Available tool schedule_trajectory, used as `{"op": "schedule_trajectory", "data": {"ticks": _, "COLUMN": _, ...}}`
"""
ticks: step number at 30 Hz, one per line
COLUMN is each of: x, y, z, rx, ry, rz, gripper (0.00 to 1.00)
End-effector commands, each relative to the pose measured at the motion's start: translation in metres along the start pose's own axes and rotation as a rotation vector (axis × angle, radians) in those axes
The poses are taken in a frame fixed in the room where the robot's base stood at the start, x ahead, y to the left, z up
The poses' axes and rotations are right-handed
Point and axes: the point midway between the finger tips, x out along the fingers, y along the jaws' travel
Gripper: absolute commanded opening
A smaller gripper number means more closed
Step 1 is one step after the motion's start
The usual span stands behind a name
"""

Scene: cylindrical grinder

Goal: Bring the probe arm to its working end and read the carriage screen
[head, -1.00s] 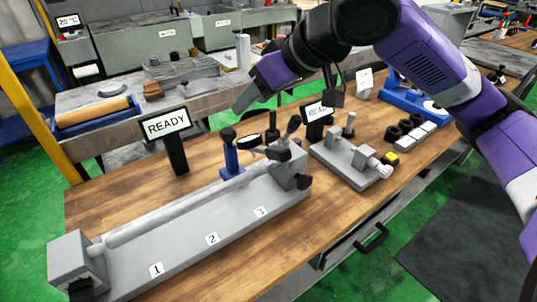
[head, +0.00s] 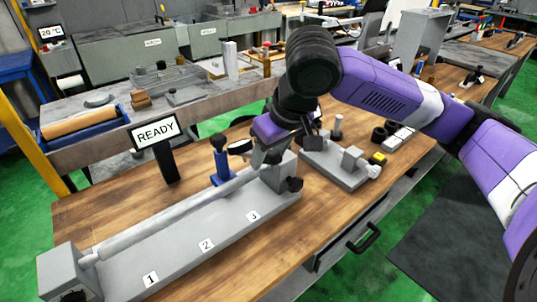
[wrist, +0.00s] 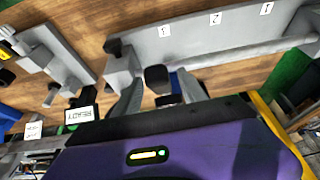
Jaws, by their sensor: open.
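A long grey fixture (head: 190,250) with plates 1, 2 and 3 carries a pale cylindrical bar (head: 170,215) between end blocks. A blue stand (head: 220,168) with a dark knob and a round dial (head: 240,147) stands behind the bar. A READY screen (head: 155,133) stands at its left. My gripper (head: 262,158) is open at the right end block (head: 277,172). In the wrist view, a black knob (wrist: 157,76) lies between its spread fingers (wrist: 157,88); contact is unclear. I cannot tell which part is the probe arm. Another READY screen (wrist: 80,117) shows in the wrist view.
A smaller grey fixture (head: 335,168) with a yellow part (head: 378,158) stands right of my gripper. Dark and white blocks (head: 395,135) lie behind it. The wooden bench (head: 110,205) is bare at left. A drawer handle (head: 365,238) sticks out in front.

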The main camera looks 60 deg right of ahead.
Motion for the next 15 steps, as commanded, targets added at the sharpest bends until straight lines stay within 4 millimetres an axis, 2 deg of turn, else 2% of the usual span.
{"op": "schedule_trajectory", "data": {"ticks": 11, "x": 0.0063, "y": 0.0, "z": -0.0002, "rx": 0.0, "ry": 0.001, "rz": 0.0, "gripper": 0.47}}
{"op": "schedule_trajectory", "data": {"ticks": 15, "x": 0.0062, "y": 0.0, "z": -0.0002, "rx": 0.0, "ry": 0.001, "rz": 0.0, "gripper": 0.2}}
